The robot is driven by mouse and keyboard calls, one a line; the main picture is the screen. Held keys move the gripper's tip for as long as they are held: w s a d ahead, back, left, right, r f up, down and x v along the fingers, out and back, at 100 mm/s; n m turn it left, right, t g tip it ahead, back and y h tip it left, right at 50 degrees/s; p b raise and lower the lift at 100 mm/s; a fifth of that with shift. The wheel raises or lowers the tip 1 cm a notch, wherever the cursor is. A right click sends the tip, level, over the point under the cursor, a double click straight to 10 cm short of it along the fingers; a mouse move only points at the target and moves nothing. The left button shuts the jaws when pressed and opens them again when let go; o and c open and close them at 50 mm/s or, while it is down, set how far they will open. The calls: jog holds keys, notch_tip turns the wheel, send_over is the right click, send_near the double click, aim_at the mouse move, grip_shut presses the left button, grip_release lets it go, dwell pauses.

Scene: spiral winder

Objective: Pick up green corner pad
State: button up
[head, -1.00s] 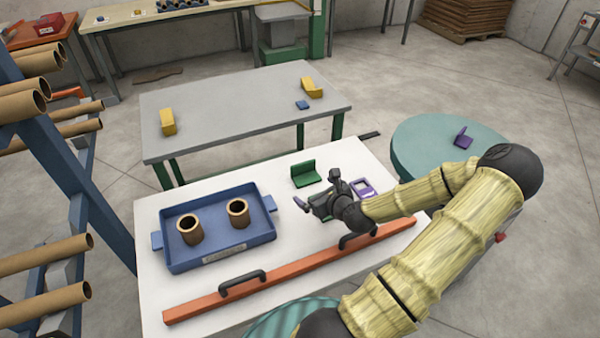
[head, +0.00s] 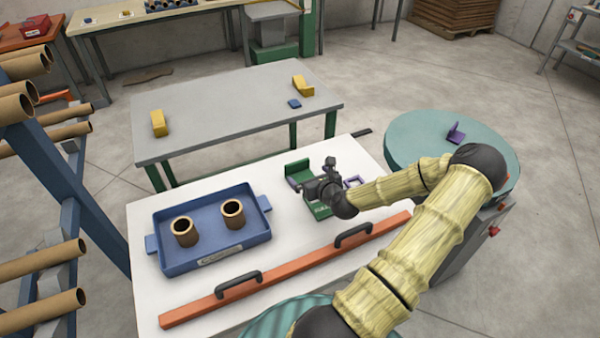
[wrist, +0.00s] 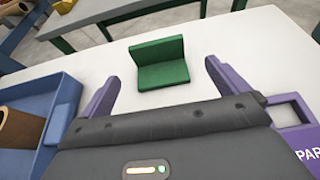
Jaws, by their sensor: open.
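The green corner pad (head: 296,170) is an L-shaped piece on the white table, with one flat leg down and one leg upright. In the wrist view the pad (wrist: 160,62) lies ahead, between the lines of the two purple fingers and beyond their tips. My gripper (head: 313,182) is open and empty, just on the near side of the pad in the head view. In the wrist view my gripper (wrist: 161,76) shows no contact with the pad. The gripper partly covers the pad in the head view.
A blue tray (head: 205,262) with two brown tubes stands left on the white table (head: 140,290). An orange bar (head: 290,283) with black handles runs along the near side.

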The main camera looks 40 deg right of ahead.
aim_at(298, 167)
jog(key=x, duration=0.5)
jog(key=shift+w+a+f, duration=0.1)
jog(key=shift+w+a, duration=0.05)
jog(key=shift+w, duration=0.15)
jog(key=shift+p+x, duration=0.55)
jog(key=shift+x, duration=2.1)
jog(key=c, duration=0.9)
